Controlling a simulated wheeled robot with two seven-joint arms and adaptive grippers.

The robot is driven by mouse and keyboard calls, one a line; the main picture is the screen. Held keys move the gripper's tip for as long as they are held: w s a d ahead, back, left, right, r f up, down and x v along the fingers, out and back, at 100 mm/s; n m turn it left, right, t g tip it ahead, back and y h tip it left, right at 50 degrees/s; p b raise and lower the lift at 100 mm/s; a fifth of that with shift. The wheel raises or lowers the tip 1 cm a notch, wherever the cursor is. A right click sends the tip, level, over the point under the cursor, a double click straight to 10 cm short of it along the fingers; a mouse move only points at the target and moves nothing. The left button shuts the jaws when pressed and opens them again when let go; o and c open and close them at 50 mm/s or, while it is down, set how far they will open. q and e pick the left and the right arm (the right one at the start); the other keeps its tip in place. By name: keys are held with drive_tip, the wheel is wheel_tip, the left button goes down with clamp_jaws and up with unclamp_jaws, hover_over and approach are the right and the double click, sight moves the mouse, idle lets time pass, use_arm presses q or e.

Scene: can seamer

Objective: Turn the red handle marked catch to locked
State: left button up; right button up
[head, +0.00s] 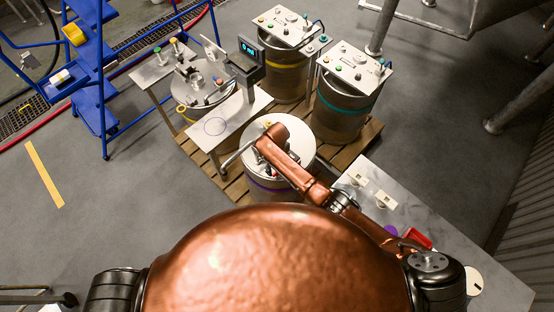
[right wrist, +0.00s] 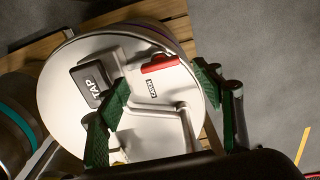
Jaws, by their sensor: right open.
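The red handle (right wrist: 160,63) lies on the white round top (right wrist: 60,112) of a drum, beside a small label (right wrist: 151,88) that seems to read "CATCH". A black block marked "TAP" (right wrist: 91,82) sits left of it. My right gripper (right wrist: 165,77) is open above the top. Its green fingers stand on either side of the handle in the picture, and nothing is between them in grip. I cannot tell whether they touch it. In the head view my copper right arm hides much of the drum top (head: 302,137). My left gripper does not show clearly.
A grey pipe-like lever (right wrist: 160,108) bends across the drum top. The drum stands on a wooden pallet (head: 368,133) with other drums (head: 342,108) behind. A metal table (head: 347,183) with small fittings is at the right. A blue ladder (head: 92,80) stands at the left.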

wheel_tip(320, 180, up, 7)
idle(0.3)
idle(0.5)
